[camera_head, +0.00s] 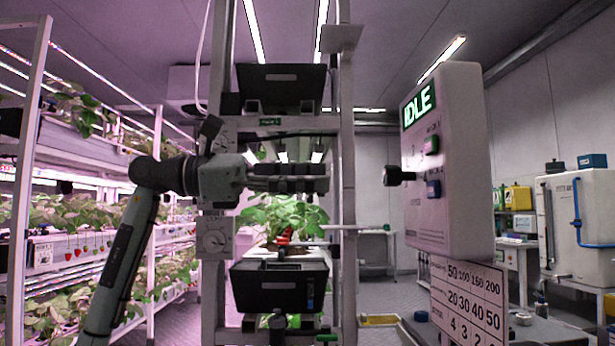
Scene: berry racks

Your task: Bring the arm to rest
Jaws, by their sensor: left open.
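My left arm (128,250) comes in from the lower left, rises to a bent elbow and reaches right. My left gripper (318,178) is open, with its fingers pointing right. It appears in front of the upright frame, between an upper black bin (280,88) and a lower black bin (278,287). No object shows between its fingers. My right gripper is not in view.
A potted berry plant (284,217) stands below the gripper in the picture. A control box (445,165) reading IDLE is at right, its black knob (398,176) sticking out left. Planted racks (75,145) line the left. A white tank (580,225) stands far right.

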